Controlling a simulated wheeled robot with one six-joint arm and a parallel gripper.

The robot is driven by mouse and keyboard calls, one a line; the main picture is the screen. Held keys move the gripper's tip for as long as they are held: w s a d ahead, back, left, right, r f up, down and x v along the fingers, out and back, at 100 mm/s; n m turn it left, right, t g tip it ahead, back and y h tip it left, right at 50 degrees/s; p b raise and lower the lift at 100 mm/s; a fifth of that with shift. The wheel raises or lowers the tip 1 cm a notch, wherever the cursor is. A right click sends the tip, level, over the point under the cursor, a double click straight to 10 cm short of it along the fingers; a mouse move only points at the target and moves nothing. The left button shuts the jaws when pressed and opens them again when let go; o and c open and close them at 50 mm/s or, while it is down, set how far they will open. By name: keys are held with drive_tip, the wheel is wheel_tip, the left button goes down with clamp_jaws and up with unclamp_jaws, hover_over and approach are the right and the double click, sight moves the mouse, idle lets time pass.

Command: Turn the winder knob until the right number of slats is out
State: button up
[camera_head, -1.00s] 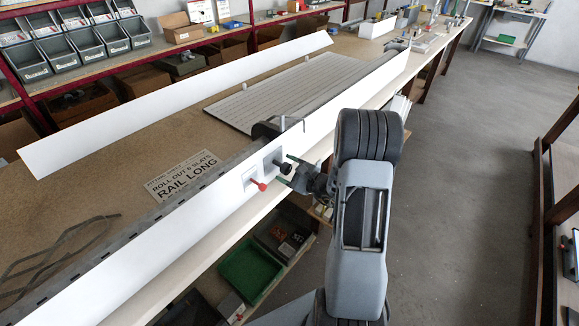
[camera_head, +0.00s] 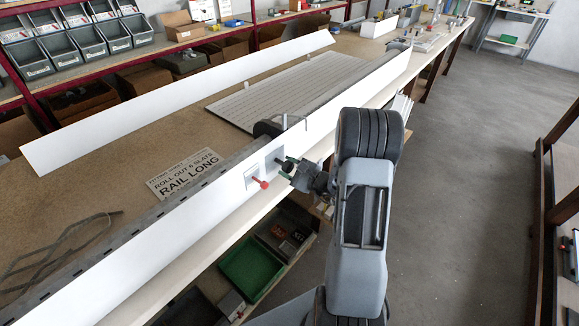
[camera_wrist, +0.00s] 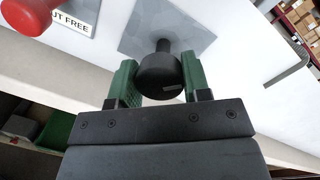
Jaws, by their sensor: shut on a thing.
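The black winder knob (camera_wrist: 160,78) sits on a grey square plate (camera_wrist: 170,28) on the front of the long white profile (camera_head: 180,235). My gripper (camera_head: 285,167) is at the knob, and in the wrist view its green fingers (camera_wrist: 158,84) stand on both sides of it, shut on it. A red-handled lever (camera_head: 262,183) is left of the knob, beside a label reading partly "UT FREE" (camera_wrist: 70,20). A slatted grey panel (camera_head: 285,90) lies flat on the bench behind the profile. A sign (camera_head: 185,173) reads "ROLL OUT 6 SLATS, RAIL LONG"; its digit is small.
A second long white profile (camera_head: 190,97) lies along the back of the bench. Loose grey strips (camera_head: 60,245) lie at the left. A green bin (camera_head: 251,268) is on the shelf below. The floor (camera_head: 450,200) on the right is clear.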

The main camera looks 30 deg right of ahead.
drive_tip(key=shift+w+r+m, duration=0.1)
drive_tip(key=shift+r+m, duration=0.15)
drive_tip(key=shift+m, duration=0.05)
drive_tip(key=shift+m, duration=0.3)
drive_tip(key=shift+r+m+b, duration=0.1)
drive_tip(key=shift+m+b, duration=0.25)
drive_tip(key=shift+m, duration=0.55)
drive_tip(key=shift+m+t, duration=0.3)
drive_tip(key=shift+m, duration=1.3)
drive_tip(key=shift+r, duration=0.1)
drive_tip(key=o, duration=0.7)
drive_tip(key=shift+o, duration=1.1)
drive_tip(key=shift+f+m, duration=0.2)
drive_tip(key=shift+m, duration=0.1)
